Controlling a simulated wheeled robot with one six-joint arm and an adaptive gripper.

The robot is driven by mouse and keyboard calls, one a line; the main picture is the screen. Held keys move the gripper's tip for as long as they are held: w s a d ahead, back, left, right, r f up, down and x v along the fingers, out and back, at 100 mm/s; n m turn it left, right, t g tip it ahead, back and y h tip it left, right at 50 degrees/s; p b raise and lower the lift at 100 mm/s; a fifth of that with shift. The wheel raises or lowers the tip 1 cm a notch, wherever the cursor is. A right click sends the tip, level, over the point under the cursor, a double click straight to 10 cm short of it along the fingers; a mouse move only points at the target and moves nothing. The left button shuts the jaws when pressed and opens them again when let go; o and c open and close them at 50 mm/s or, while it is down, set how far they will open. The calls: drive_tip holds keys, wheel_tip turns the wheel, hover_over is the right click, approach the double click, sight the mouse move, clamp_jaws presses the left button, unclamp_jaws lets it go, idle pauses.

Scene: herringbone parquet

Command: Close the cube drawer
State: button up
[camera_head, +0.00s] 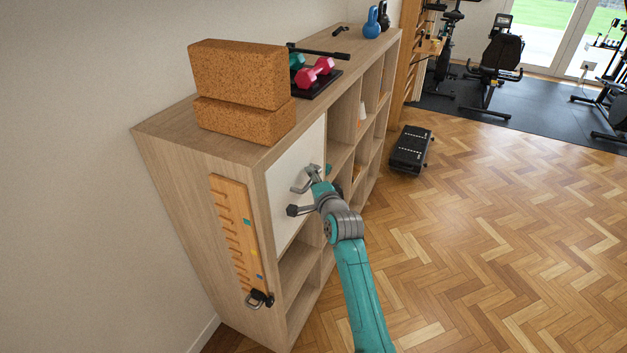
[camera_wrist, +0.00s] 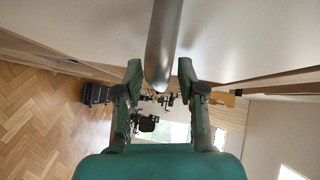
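The cube drawer has a plain white front (camera_head: 287,171) in the upper near compartment of the wooden cube shelf (camera_head: 180,165). In the head view its front looks roughly level with the shelf face, but I cannot tell exactly how far out it stands. Its grey metal bar handle (camera_wrist: 163,42) runs down between my fingers in the wrist view, with white surface behind it. My gripper (camera_wrist: 160,72) is open, with a teal finger on each side of the bar and visible gaps. In the head view my gripper (camera_head: 314,175) is close to the drawer front and partly hides the handle.
Cork blocks (camera_head: 240,75) and a rack with pink dumbbells (camera_head: 316,71) stand on the shelf top. A wooden board (camera_head: 236,230) hangs on the shelf's side. A black step (camera_head: 410,150) lies on the parquet beyond. The floor to the right is clear.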

drive_tip(key=shift+s, duration=0.1)
drive_tip(key=v, duration=1.1)
drive_tip(key=shift+s, duration=0.35)
drive_tip(key=shift+d+r, duration=0.15)
drive_tip(key=s+d+f+n+h, duration=0.1)
drive_tip(key=s+d+f+n, duration=0.1)
drive_tip(key=s+f, duration=0.5)
drive_tip(key=s+d+f+n+h, duration=0.1)
drive_tip(key=s+d+f+n, duration=0.15)
drive_tip(key=s, duration=0.95)
drive_tip(key=s+d+f+n+h, duration=0.1)
drive_tip(key=s+d+f, duration=0.2)
drive_tip(key=s+f, duration=0.45)
drive_tip(key=s+d+r+n, duration=0.1)
drive_tip(key=s+r+n, duration=0.1)
drive_tip(key=s, duration=0.8)
drive_tip(key=s+d+r+n, duration=0.1)
drive_tip(key=s+r+n, duration=0.2)
drive_tip(key=s, duration=0.7)
drive_tip(key=s+d+r+n+g+h, duration=0.1)
drive_tip(key=s+r+n, duration=0.2)
drive_tip(key=s, duration=0.7)
drive_tip(key=shift+r, duration=0.75)
